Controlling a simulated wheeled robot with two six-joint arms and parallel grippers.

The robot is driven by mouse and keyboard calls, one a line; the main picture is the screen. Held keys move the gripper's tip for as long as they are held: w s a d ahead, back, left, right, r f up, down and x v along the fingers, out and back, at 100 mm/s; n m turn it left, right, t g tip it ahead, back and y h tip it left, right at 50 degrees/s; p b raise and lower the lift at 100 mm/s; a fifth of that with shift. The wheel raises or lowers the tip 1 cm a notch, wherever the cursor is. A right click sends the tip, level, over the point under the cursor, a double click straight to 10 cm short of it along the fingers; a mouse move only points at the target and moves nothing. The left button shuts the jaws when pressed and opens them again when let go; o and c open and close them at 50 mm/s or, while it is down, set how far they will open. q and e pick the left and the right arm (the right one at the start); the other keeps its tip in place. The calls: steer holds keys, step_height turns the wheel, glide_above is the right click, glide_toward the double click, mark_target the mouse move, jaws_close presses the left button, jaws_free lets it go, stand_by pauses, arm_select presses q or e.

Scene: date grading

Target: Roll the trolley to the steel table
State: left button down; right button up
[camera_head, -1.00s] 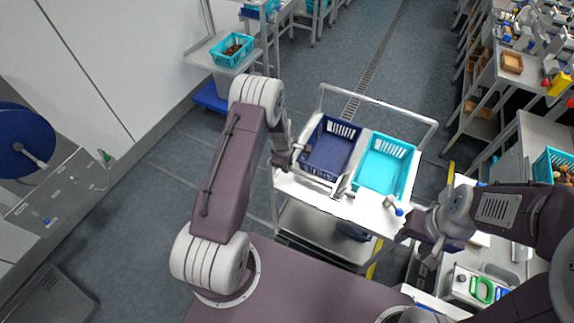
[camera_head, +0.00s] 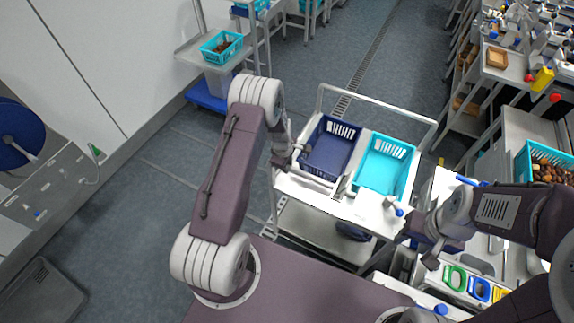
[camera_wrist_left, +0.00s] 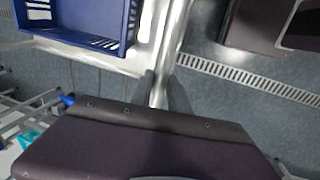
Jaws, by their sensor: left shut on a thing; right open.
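The pale metal trolley (camera_head: 365,212) stands directly in front of me, with a raised rail at its far side and a lower shelf. A navy crate (camera_head: 330,148) and a turquoise crate (camera_head: 384,166) sit side by side on its top, both looking empty. My left gripper (camera_head: 296,150) is shut on the trolley's handle bar at its near left side. The wrist view shows the bar (camera_wrist_left: 166,60) between the fingers (camera_wrist_left: 166,92), beside the navy crate. My right gripper (camera_head: 432,254) is open, near the trolley's right corner, holding nothing visible.
A workbench (camera_head: 440,200) with coloured rings and tools stands close on the right. A turquoise crate of dates (camera_head: 548,163) stands beyond it. A side table (camera_head: 195,47) with a turquoise crate stands at the back left. The floor (camera_head: 325,55) beyond the trolley is clear.

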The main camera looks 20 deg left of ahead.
arm_select(q)
steer(key=c, duration=1.3)
jaws_free()
steer(key=shift+d, duration=0.1)
steer(key=shift+o, duration=0.2)
steer(key=shift+d, duration=0.15)
steer(key=shift+r, duration=0.15)
steer(key=shift+r, duration=0.35)
step_height(320, 180, up, 8)
steer(key=s+b, duration=0.1)
steer(key=b, duration=0.1)
steer(key=shift+s, duration=0.4)
